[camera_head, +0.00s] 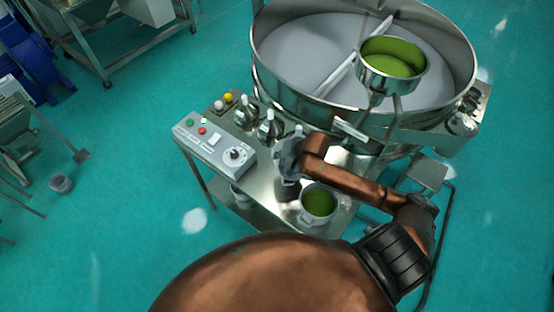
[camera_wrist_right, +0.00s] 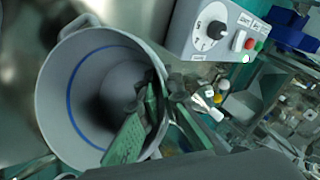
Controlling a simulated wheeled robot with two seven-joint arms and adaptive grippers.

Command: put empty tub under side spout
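An empty light-grey tub (camera_wrist_right: 62,100) with a blue line round its inside fills the left of the right wrist view. My right gripper (camera_wrist_right: 152,125) is at the tub's rim, its green finger pads overlapping the rim. I cannot tell if they press on the wall. In the head view my right gripper (camera_head: 288,160) is over the steel table, right of the control box; it and my arm make the tub hard to pick out there. A tub with green content (camera_head: 319,203) stands just below and right of it. The side spout is not clearly visible. My left gripper is not in view.
The round sieve (camera_head: 300,85) stands behind the table, with a steel pan of green material (camera_head: 393,62) above it. The control box (camera_head: 215,142) is left of my gripper and close to the tub in the wrist view (camera_wrist_right: 215,30).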

